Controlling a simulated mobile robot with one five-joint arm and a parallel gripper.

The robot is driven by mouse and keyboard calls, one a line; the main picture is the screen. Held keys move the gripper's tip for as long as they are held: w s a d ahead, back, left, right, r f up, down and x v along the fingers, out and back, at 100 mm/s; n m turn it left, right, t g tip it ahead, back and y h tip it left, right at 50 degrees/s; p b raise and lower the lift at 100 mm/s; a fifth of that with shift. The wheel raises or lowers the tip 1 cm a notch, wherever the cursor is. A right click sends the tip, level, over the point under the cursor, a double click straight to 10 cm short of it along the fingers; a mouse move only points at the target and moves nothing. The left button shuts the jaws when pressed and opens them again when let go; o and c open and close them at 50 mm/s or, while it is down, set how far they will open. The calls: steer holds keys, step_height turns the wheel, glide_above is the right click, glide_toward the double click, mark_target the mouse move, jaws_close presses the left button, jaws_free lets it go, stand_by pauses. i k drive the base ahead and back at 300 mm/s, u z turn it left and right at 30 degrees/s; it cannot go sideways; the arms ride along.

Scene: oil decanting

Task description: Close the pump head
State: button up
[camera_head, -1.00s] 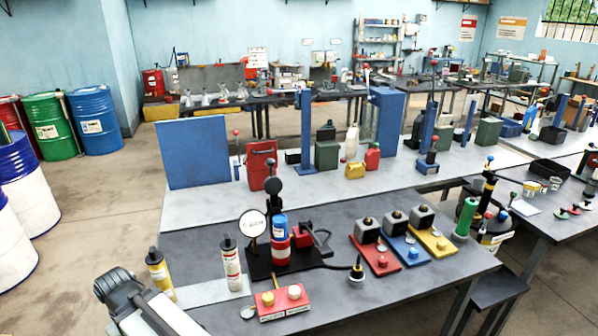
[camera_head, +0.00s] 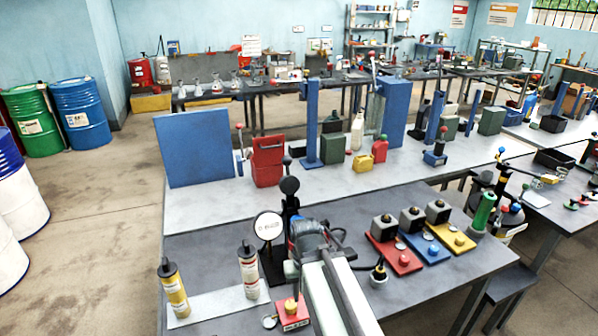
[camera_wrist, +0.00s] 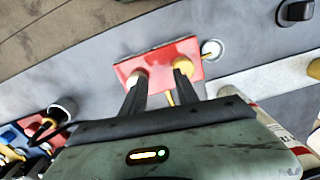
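My gripper (camera_wrist: 159,84) shows in the wrist view with its two dark fingers apart. The fingers point at a red block with a white knob (camera_wrist: 137,79) and a yellow knob (camera_wrist: 182,65). The fingers overlap the knobs in the picture; I cannot tell whether they touch. In the head view my arm covers part of the red block (camera_head: 290,322), and the fingers are hidden. Behind it, a black stand carries a round white gauge (camera_head: 268,226). My arm hides most of the red-and-blue cylinder there. No part is clearly identifiable as the pump head.
Two bottles, yellow (camera_head: 174,289) and white (camera_head: 249,269), stand on a pale mat left of the block. A black cable plug (camera_head: 379,272) and red, blue and yellow plates (camera_head: 463,243) lie to the right. A red canister (camera_head: 268,160) stands behind.

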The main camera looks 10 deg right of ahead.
mark_target(289, 184)
steer(key=u, duration=2.55)
steer(key=k, duration=1.4)
steer(key=z, duration=1.05)
steer(key=i, duration=1)
steer(key=u, duration=0.05)
